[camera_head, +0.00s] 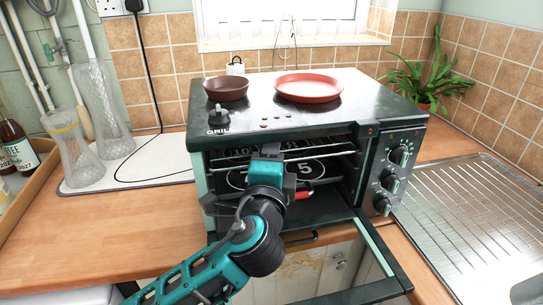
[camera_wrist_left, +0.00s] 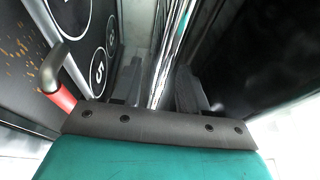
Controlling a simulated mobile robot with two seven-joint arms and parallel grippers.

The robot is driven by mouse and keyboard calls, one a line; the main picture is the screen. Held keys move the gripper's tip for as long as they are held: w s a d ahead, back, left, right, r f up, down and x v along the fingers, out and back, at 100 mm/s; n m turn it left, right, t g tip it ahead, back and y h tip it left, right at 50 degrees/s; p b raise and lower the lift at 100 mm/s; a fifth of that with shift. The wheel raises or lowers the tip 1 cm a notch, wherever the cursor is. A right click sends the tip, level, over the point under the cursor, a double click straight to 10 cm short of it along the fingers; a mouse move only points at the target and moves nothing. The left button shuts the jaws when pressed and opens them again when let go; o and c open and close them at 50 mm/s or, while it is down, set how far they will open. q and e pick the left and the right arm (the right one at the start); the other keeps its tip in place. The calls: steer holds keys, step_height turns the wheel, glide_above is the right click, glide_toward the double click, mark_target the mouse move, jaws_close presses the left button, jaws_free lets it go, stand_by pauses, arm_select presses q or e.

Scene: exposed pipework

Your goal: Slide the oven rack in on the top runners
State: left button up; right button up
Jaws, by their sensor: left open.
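The oven (camera_head: 290,125) stands on the counter with its door (camera_head: 365,270) open and lowered to the front. The oven rack (camera_head: 325,154) shows as thin silver bars in the upper part of the cavity, partly hidden by my left gripper. In the left wrist view its bright bars (camera_wrist_left: 170,45) run between my fingers. My left gripper (camera_head: 270,152) is at the oven mouth, its fingers open on either side of the bars; I cannot tell whether they touch. Whether the rack sits on the top runners is hidden. My right gripper is not in view.
A red-handled part (camera_wrist_left: 58,90) is close beside my left gripper. A brown bowl (camera_head: 226,88) and a red plate (camera_head: 309,87) sit on the oven top. Glass vases (camera_head: 101,100) stand left on a white mat; a metal drainer (camera_head: 470,215) lies right.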

arm_select(q)
steer(key=s+b, duration=0.1)
steer(key=s, duration=1.2)
steer(key=shift+a+f, duration=0.2)
